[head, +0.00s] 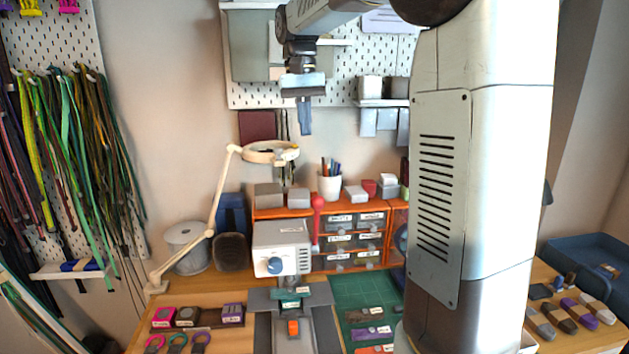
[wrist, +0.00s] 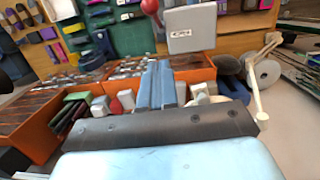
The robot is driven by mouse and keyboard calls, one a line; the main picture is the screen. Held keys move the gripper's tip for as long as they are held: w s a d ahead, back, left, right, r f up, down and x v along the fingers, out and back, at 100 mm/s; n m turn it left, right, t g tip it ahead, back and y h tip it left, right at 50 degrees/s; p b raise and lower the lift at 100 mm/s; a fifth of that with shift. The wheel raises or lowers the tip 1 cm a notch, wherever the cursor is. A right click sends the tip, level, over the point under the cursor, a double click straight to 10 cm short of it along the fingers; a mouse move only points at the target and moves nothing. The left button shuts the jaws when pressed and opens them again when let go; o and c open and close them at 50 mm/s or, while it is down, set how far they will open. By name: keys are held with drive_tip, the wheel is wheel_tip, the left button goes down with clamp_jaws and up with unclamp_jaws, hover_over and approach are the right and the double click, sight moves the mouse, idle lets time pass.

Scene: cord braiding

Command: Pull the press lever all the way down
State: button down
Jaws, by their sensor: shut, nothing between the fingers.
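The press (head: 282,248) is a pale grey box with a blue knob, standing on the bench in the head view. Its red lever (head: 317,225) stands upright at the right side of the box, with a round knob on top. In the wrist view the press (wrist: 191,28) is at the top, with the lever's red knob (wrist: 150,6) just left of it, partly cut off by the frame edge. My gripper (head: 305,130) is shut and empty, pointing down, high above the lever and apart from it. Its blue fingers (wrist: 160,85) lie together in the wrist view.
Orange drawer units (head: 350,240) stand behind the press, with a pen cup (head: 330,185) and small boxes on top. A desk lamp (head: 222,185) arches left of the press, its head below my gripper. A green mat (head: 362,290) lies at the right.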

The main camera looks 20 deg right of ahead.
drive_tip(key=shift+f, duration=0.15)
drive_tip(key=s+f, duration=0.4)
drive_tip(key=f, duration=0.7)
drive_tip(key=shift+s+d+f, duration=0.15)
drive_tip(key=shift+s+f, duration=0.2)
drive_tip(key=shift+f, duration=0.05)
drive_tip(key=shift+d, duration=0.1)
